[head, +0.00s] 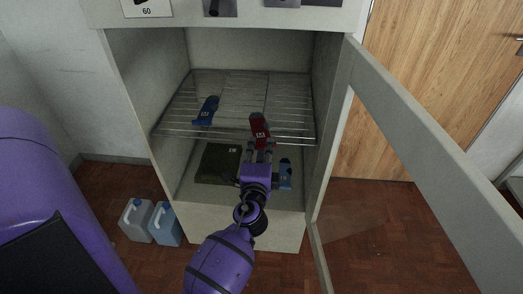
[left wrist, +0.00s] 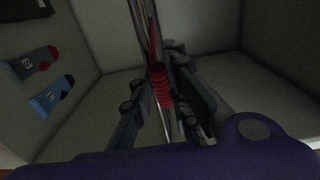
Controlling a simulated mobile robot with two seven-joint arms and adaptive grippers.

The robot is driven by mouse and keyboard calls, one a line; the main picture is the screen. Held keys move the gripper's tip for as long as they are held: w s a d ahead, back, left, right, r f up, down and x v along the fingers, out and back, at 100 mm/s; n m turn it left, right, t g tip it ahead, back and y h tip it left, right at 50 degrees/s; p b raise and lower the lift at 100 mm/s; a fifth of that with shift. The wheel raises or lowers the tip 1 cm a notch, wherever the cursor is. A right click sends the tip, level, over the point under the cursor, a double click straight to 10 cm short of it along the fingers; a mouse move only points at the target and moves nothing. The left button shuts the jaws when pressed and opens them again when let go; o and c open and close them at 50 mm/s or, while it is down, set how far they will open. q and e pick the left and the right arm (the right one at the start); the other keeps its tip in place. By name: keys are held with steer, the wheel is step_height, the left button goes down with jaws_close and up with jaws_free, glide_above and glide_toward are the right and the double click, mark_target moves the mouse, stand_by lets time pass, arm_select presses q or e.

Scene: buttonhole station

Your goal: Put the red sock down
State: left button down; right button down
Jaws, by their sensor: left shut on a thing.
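The red sock (head: 259,128) is at the front edge of the wire shelf (head: 180,112) inside an open cabinet. My left gripper (head: 259,150) is shut on its near end. In the left wrist view the red ribbed cuff (left wrist: 161,88) of the sock sits between the fingers (left wrist: 160,100), and the shelf shows nearly edge-on. I cannot tell whether the sock touches the shelf wires. My right gripper is not in view.
A blue sock (head: 207,110) lies on the shelf at left. Below are a dark green folded cloth (head: 218,164), a blue sock (head: 286,174) and a grey-blue sock with a red part (left wrist: 33,61). The cabinet door (head: 430,130) stands open at right. Jugs (head: 165,224) stand on the floor.

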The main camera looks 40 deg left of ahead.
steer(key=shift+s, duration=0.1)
arm_select(q)
steer(key=shift+f, duration=0.15)
steer(key=c, duration=1.7)
jaws_free()
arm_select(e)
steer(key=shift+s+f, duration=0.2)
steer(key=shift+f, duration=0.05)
